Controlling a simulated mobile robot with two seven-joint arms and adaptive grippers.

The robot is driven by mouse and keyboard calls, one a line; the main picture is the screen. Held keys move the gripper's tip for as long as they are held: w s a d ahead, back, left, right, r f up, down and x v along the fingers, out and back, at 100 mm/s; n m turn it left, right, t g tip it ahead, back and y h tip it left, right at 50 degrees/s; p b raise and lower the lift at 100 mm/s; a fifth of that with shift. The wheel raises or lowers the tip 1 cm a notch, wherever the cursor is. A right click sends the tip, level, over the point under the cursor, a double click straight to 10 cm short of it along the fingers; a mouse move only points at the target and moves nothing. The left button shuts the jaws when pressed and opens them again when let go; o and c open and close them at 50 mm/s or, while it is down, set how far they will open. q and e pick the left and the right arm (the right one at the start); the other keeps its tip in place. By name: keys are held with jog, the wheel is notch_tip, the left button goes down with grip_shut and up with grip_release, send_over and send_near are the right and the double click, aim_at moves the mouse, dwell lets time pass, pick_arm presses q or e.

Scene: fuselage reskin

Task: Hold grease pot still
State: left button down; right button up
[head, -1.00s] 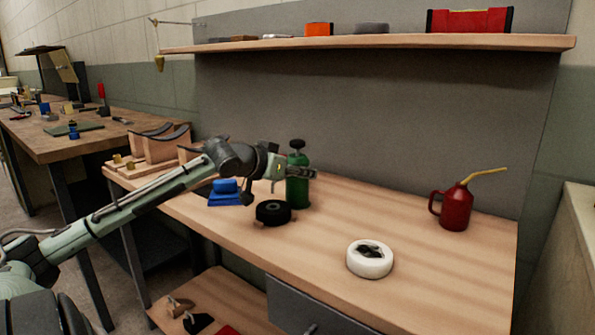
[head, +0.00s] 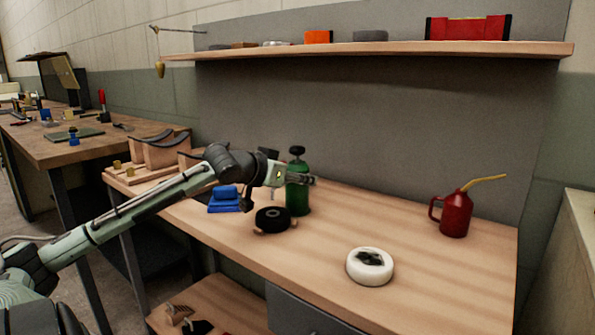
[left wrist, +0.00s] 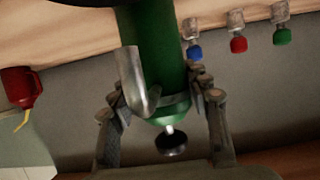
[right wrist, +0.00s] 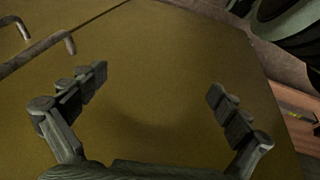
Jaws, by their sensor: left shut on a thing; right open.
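The grease pot appears to be the green cylinder with a black knob on top (head: 298,196), upright on the wooden bench. My left gripper (head: 304,179) reaches it from the left and is shut around its upper body. In the left wrist view the green pot (left wrist: 157,50) appears upside down between the two fingers, its black knob (left wrist: 171,142) low in the picture. A bright metal piece (left wrist: 137,85) lies along its side. My right gripper (right wrist: 152,82) is open and empty in the right wrist view, in front of a mustard-coloured surface; it is not in the head view.
A black roll (head: 272,218) and blue blocks (head: 224,198) are near the pot on the bench (head: 310,260). A white roll (head: 353,278) and a red oil can (head: 456,214) stand to the right. A shelf (head: 400,51) runs above. The bench's front right is clear.

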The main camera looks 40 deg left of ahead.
grip_shut()
dwell(0.5)
dwell(1.3)
